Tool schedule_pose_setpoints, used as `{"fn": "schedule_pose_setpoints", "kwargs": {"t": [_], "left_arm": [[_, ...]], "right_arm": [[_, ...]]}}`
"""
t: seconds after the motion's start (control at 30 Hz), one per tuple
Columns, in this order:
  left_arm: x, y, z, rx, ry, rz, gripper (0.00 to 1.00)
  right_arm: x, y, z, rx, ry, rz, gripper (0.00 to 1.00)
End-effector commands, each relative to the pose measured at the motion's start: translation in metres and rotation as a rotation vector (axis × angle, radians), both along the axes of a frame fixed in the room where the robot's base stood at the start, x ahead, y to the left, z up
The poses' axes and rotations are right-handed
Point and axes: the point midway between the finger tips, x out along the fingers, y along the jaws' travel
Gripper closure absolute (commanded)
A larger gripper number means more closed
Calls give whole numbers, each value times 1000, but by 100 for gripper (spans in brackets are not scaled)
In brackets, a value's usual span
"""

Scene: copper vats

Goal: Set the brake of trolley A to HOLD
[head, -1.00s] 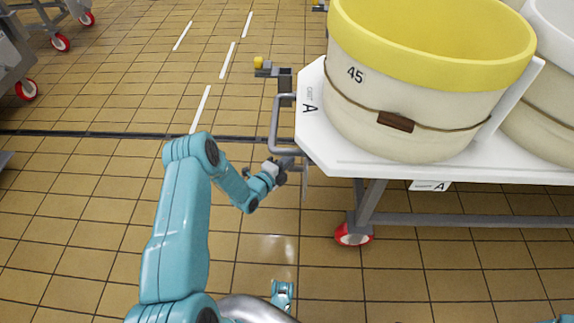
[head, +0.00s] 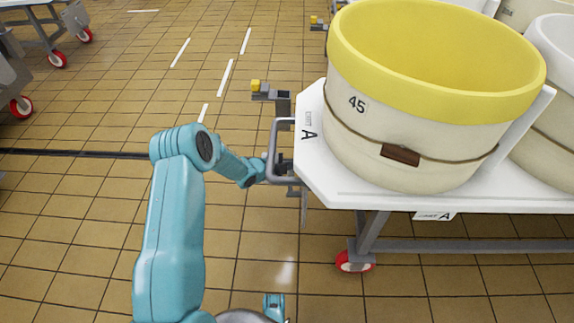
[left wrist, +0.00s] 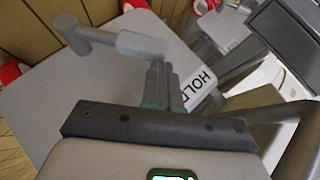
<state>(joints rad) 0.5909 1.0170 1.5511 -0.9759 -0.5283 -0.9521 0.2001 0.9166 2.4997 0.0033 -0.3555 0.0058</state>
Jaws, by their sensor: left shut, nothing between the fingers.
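Trolley A (head: 345,190) has a white deck marked A, with a grey bar handle (head: 274,138) at its left end. My left gripper (head: 282,168) is at this end, by the lower part of the handle and partly hidden by it. In the left wrist view my left gripper (left wrist: 160,75) is shut and empty. A grey lever (left wrist: 100,40) with a thicker rounded end lies just beyond the fingertips; whether they touch is unclear. A white HOLD label (left wrist: 200,88) shows to the right of the fingers, partly covered. My right gripper is not in view.
A large cream tub (head: 380,150) marked 45, yellow inside, stands on the deck. A yellow-topped bracket (head: 262,90) sticks out left beyond the handle. A red-wheeled caster (head: 354,262) is below the deck. The tiled floor left of the trolley is open.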

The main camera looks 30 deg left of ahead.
Motion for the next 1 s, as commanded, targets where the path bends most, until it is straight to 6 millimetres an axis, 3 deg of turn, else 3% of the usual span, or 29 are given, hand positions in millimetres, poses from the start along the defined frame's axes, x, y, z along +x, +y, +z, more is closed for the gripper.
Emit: {"fn": "schedule_pose_setpoints", "kwargs": {"t": [1.0], "left_arm": [[-5, -4, -1, 0, 1, 1, 100]], "right_arm": [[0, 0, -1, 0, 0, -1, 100]]}}
